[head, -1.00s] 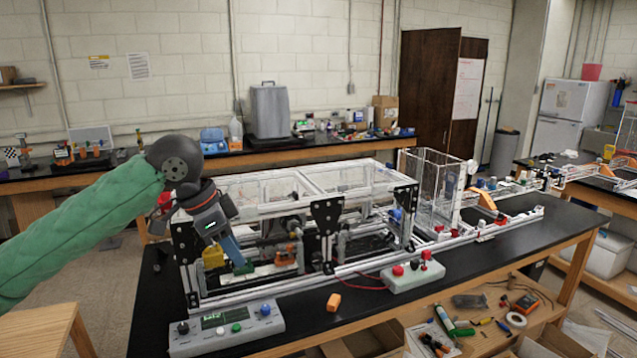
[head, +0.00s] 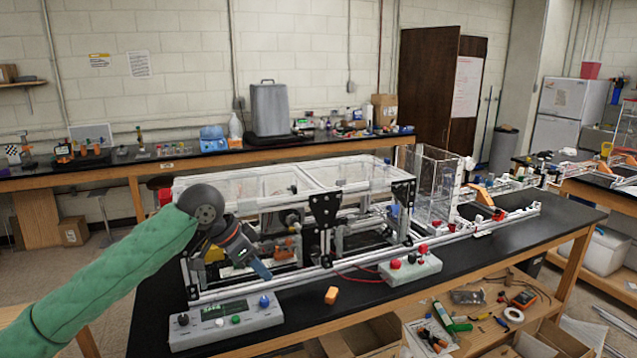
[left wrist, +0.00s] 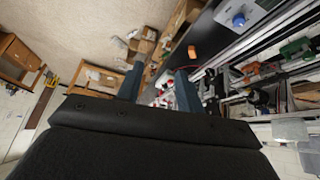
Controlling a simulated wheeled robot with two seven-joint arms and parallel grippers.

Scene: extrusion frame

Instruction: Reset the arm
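My left arm in its green sleeve comes in from the left in the head view. Its gripper (head: 261,270) is in front of the extrusion frame's left part, just above the front rail. In the left wrist view the two fingers of the left gripper (left wrist: 158,90) stand apart with nothing between them. The extrusion frame (head: 330,262) with clear-topped boxes stands on the black bench, and its rails also show in the left wrist view (left wrist: 245,52). My right gripper is in neither view.
A grey control box (head: 226,322) with knobs and a display lies at the bench's front left. An orange block (head: 331,295) and a box with red buttons (head: 410,266) lie near the front edge. An open shelf with tools (head: 455,325) is below.

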